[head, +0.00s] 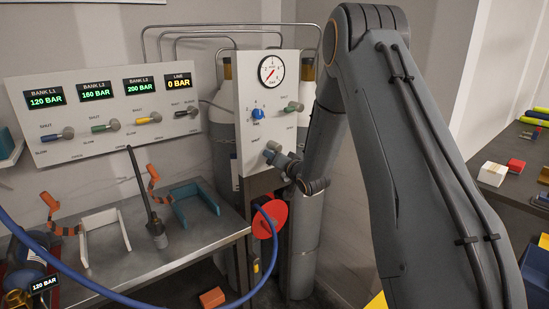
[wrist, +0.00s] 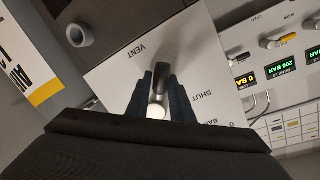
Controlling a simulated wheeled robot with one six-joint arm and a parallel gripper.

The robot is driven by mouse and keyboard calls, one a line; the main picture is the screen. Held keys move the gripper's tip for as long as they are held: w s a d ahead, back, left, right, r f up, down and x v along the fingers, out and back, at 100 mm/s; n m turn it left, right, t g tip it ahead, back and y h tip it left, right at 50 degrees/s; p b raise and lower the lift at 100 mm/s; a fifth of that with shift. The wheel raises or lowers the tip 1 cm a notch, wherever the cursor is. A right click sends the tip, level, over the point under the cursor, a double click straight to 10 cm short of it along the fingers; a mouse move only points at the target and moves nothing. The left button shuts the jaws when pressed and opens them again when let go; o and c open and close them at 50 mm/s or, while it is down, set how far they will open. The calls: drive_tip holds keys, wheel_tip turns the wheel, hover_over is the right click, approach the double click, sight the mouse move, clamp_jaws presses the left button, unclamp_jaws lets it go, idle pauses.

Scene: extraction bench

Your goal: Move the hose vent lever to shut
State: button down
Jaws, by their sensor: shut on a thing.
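The hose vent lever shows in the wrist view as a grey handle with a pale rounded end (wrist: 157,110), on a white panel face (wrist: 110,78). My gripper (wrist: 156,98) has its two dark fingers closed on either side of the lever. The printed word VENT is to the upper left of the lever and SHUT is to its right; the lever lies between them. In the head view my gripper (head: 274,152) is at the lower part of the gauge panel (head: 284,62), and it largely hides the lever there.
A red disc (head: 270,218) and a blue hose (head: 267,262) are below. The bank panel (head: 100,148) stands left; its line display reads 0 BAR.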

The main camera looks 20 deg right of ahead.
drive_tip(key=m, duration=0.1)
drive_tip(key=r+m+p, duration=0.1)
drive_tip(key=m, duration=0.1)
drive_tip(key=a+m+g+y+p, duration=0.1)
drive_tip(key=shift+s+r+m, duration=0.2)
drive_tip(key=shift+r+m, duration=0.15)
drive_tip(key=shift+m, duration=0.05)
drive_tip(key=m+p, duration=0.1)
drive_tip(key=m, duration=0.1)
drive_tip(key=r+m+y+p, duration=0.1)
drive_tip(key=shift+a+r+m+g+p, duration=0.15)
drive_tip(key=shift+m+g+p, duration=0.15)
drive_tip(key=shift+m, duration=0.1)
drive_tip(key=c, duration=1.6)
unclamp_jaws()
drive_tip(key=shift+o, duration=0.2)
drive_tip(key=shift+s, duration=0.1)
drive_tip(key=b+v, duration=0.2)
drive_tip(key=v, duration=0.5)
drive_tip(key=shift+s, duration=0.3)
drive_tip(key=shift+r, duration=0.1)
